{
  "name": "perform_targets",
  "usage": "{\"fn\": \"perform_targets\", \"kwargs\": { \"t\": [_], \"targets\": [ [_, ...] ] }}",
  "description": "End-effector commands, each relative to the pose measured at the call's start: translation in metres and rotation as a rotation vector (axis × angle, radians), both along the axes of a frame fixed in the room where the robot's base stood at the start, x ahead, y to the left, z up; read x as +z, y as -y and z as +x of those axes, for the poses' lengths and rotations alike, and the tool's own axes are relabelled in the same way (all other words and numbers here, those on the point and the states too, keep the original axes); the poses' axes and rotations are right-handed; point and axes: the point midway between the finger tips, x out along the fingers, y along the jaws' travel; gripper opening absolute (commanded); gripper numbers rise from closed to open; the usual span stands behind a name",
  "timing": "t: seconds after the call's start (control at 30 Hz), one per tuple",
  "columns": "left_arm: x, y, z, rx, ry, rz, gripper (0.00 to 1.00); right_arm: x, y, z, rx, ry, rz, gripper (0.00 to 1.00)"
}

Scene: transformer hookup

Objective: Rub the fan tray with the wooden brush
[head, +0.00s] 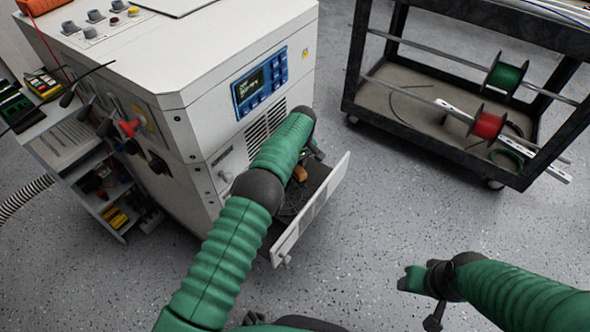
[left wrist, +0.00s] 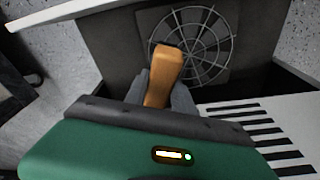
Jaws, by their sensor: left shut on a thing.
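The fan tray (head: 311,211) is pulled out of the front of the white cabinet. In the left wrist view, its dark floor holds a round wire fan grille (left wrist: 205,45). My left gripper (left wrist: 158,92) is shut on the wooden brush (left wrist: 163,72), an orange-brown block, over the near edge of the grille. The brush also shows inside the tray in the head view (head: 300,174), where my arm mostly hides the gripper. I cannot tell whether the brush touches the grille. My right gripper (head: 418,280) is at lower right, away from the tray; its fingers are unclear.
The white cabinet (head: 195,90) with a blue display panel stands behind the tray. A black cart (head: 455,130) with green and red spools is at upper right. A shelf with tools and cables is at left. The speckled floor between tray and cart is clear.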

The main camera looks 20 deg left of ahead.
Motion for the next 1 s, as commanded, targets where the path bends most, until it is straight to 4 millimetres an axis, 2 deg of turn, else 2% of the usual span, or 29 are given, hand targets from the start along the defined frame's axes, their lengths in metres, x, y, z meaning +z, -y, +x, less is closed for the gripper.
{"fn": "perform_targets", "kwargs": {
  "t": [0.03, 0.07, 0.37, 0.67, 1.0],
  "targets": [
    [0.012, -0.002, 0.001, 0.001, 0.003, 0.004, 0.0, 0.01, 0.0, 0.0, 0.0, 0.0, 0.0, 0.52],
    [0.013, -0.003, 0.001, 0.001, 0.002, 0.005, 0.0, 0.011, 0.0, 0.0, 0.0, 0.0, 0.0, 0.52],
    [0.011, -0.003, 0.0, 0.002, 0.0, 0.006, 0.0, 0.009, 0.0, 0.0, 0.0, 0.0, 0.0, 0.52],
    [0.042, -0.004, 0.001, 0.003, 0.001, 0.007, 0.0, 0.04, 0.0, 0.0, 0.0, 0.0, 0.0, 0.52],
    [0.041, -0.005, 0.001, 0.0, 0.001, 0.007, 0.0, 0.038, 0.0, 0.0, 0.0, 0.0, 0.0, 0.52]
  ]
}}
